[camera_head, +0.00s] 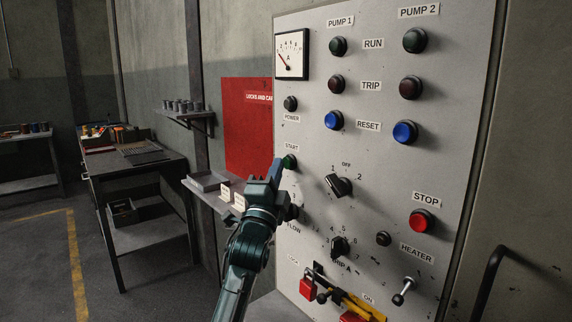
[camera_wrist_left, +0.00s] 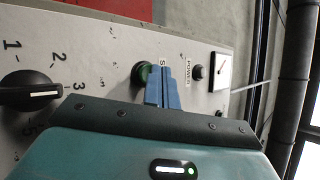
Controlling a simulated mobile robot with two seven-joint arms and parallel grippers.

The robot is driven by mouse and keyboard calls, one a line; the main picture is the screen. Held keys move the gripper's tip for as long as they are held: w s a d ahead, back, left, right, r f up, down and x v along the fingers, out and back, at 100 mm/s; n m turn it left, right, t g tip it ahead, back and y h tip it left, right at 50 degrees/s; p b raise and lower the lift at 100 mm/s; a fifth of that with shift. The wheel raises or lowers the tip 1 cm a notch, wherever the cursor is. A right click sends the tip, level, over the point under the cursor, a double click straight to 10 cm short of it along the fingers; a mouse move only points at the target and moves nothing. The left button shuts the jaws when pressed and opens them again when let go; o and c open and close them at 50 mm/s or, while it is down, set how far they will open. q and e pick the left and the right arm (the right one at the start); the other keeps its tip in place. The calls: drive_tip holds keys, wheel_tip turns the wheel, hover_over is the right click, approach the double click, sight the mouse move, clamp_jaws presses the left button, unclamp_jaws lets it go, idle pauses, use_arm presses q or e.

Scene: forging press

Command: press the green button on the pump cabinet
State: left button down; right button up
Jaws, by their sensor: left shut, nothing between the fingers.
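The pump cabinet (camera_head: 385,190) is a pale grey panel on the right of the head view. Its green START button (camera_head: 290,162) sits at the left edge of the panel, under the START label. The green button (camera_wrist_left: 141,73) also shows in the left wrist view, partly hidden behind the fingers. My left gripper (camera_head: 276,170) is shut and empty, with its fingertips right by the button. In the wrist view the blue fingers (camera_wrist_left: 162,88) overlap the button's side; I cannot tell whether they touch it. My right gripper is not in view.
A red STOP button (camera_head: 421,221), blue reset buttons (camera_head: 404,132), a black selector knob (camera_head: 340,186) and a red padlock (camera_head: 308,288) are on the panel. A red locks cabinet (camera_head: 247,125) and a small shelf (camera_head: 207,181) stand behind. A workbench (camera_head: 135,160) is at the left.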

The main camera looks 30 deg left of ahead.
use_arm(q)
drive_tip(key=shift+w+d, duration=0.15)
drive_tip(key=shift+w, duration=0.25)
idle(0.7)
drive_tip(key=shift+s, duration=0.1)
drive_tip(key=shift+s+a, duration=0.3)
drive_tip(key=shift+s, duration=0.4)
drive_tip(key=shift+p, duration=0.3)
drive_tip(key=s, duration=0.1)
drive_tip(key=s+a+p, duration=0.1)
drive_tip(key=s, duration=0.1)
drive_tip(key=s+a, duration=0.1)
drive_tip(key=shift+s, duration=0.3)
drive_tip(key=shift+d+f, duration=0.1)
idle(0.5)
